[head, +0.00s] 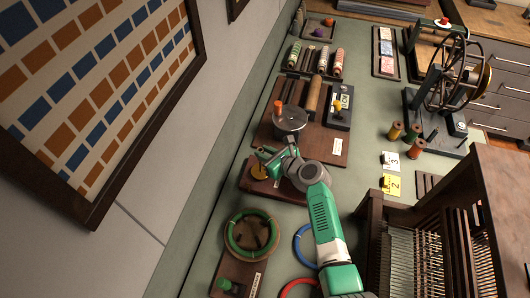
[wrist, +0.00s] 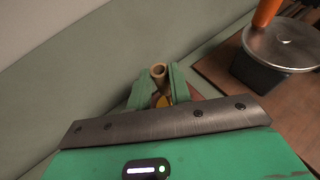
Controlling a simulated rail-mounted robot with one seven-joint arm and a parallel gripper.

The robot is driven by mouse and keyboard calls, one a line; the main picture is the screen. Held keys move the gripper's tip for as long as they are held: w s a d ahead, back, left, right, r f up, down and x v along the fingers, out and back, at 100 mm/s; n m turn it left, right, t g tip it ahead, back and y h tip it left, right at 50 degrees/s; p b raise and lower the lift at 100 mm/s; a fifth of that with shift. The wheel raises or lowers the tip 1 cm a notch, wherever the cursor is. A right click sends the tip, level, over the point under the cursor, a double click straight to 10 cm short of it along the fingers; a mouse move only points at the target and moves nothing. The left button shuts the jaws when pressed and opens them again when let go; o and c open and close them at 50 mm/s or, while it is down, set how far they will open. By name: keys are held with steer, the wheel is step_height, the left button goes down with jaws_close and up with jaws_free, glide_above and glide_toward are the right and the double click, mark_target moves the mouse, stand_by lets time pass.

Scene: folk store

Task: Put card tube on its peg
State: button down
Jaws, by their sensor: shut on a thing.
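My gripper (wrist: 160,82) is shut on a small tan card tube (wrist: 158,72), whose open round end faces the wrist camera. In the head view my gripper (head: 264,155) is over a small dark brown board (head: 262,188) with a brass-yellow disc (head: 260,172) on it. The disc also shows just below the tube in the wrist view (wrist: 163,101). The tube is too small to make out in the head view. I cannot make out a peg under the tube, nor whether the tube touches the disc.
A green ring on a board (head: 250,233) lies nearer. The wall is close on the left. A wooden loom (head: 430,240) stands at right.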

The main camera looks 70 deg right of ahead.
steer(key=shift+f, duration=0.3)
stand_by(0.6)
steer(key=shift+f+b, duration=1.15)
steer(key=shift+f, duration=0.4)
steer(key=c, duration=1.2)
jaws_free()
steer(key=p+v, duration=0.2)
steer(key=v, duration=0.5)
steer(key=shift+s+a+r+p, duration=0.1)
steer(key=shift+s+r+p, duration=0.15)
steer(key=shift+s+p, duration=0.1)
steer(key=shift+r, duration=0.1)
